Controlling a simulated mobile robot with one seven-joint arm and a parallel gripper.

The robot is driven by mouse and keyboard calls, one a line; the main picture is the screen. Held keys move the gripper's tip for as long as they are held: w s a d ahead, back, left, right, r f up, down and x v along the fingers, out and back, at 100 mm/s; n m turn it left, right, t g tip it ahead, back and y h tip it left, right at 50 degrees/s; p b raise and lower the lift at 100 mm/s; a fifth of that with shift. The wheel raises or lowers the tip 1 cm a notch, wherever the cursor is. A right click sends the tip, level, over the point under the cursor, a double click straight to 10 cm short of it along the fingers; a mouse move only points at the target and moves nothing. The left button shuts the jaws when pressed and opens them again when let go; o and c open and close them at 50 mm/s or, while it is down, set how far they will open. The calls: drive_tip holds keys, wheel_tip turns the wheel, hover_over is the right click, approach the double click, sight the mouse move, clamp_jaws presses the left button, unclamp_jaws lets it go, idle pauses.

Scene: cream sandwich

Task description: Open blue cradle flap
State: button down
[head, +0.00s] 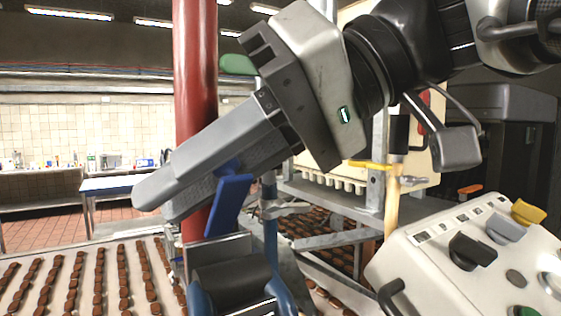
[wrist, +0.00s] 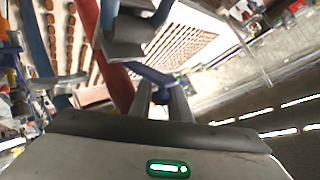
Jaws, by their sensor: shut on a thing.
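The blue cradle (head: 283,294) is at the bottom centre of the head view, around a dark roller (head: 232,277). Its blue flap (head: 229,203) stands up, slightly tilted, above a grey metal plate behind the roller. My gripper (head: 166,203) reaches down to the left over the cradle, with its long grey fingers shut on the upper part of the flap. In the wrist view, the blue flap (wrist: 152,75) shows at the fingers of my gripper (wrist: 160,92). The fingers hide the exact contact.
A red post (head: 196,90) stands close behind my fingers. A conveyor (head: 145,250) with rows of brown biscuits lies at the lower left. A control box (head: 460,260) with knobs is at the lower right. Metal machine framing (head: 340,198) stands behind the cradle, to the right.

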drive_tip(key=shift+w, duration=0.1)
idle(0.3)
drive_tip(key=c, duration=1.7)
unclamp_jaws()
drive_tip(key=shift+a, duration=0.1)
drive_tip(key=shift+w+p+v, duration=0.15)
drive_tip(key=shift+p+v, duration=0.25)
drive_tip(key=shift+v, duration=3.95)
drive_tip(key=shift+w+p+v, duration=0.1)
drive_tip(key=shift+p+v, duration=0.25)
drive_tip(key=shift+v, duration=4)
drive_tip(key=shift+o, duration=0.2)
drive_tip(key=shift+a+r, duration=0.1)
